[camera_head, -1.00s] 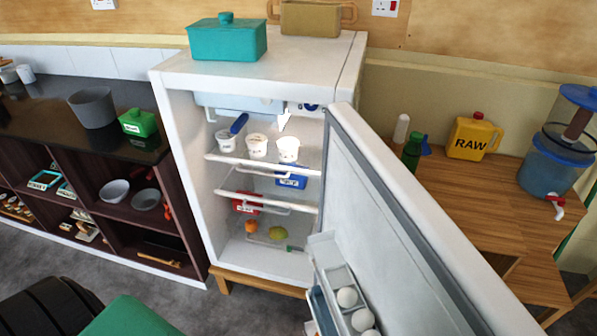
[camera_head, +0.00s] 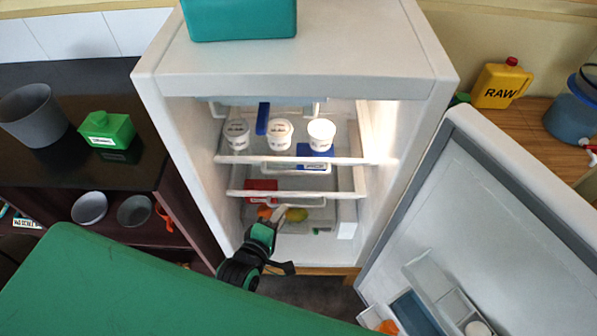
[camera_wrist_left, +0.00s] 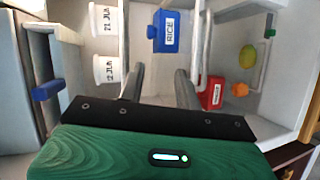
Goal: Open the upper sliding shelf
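The white fridge (camera_head: 300,58) stands open. Its upper sliding shelf (camera_head: 232,159) has a white front rail and bears several white lidded tubs. The lower shelf (camera_head: 240,194) is below it. My left gripper (camera_head: 281,213) is low in front of the fridge opening, below the lower shelf's rail in the picture. In the left wrist view, turned on its side, its two dark fingers (camera_wrist_left: 160,76) are apart and point into the fridge. No object is clearly held between them. The upper shelf's rail (camera_wrist_left: 125,30) and white tubs (camera_wrist_left: 106,68) lie left of the blue box there. My right gripper is out of view.
A blue RICE box (camera_wrist_left: 168,32) and a red box (camera_wrist_left: 212,93) are inside the fridge, with a yellow-green fruit (camera_head: 297,214) at the bottom. The open door (camera_head: 480,215) stands to the right. A dark counter (camera_head: 60,90) is at the left.

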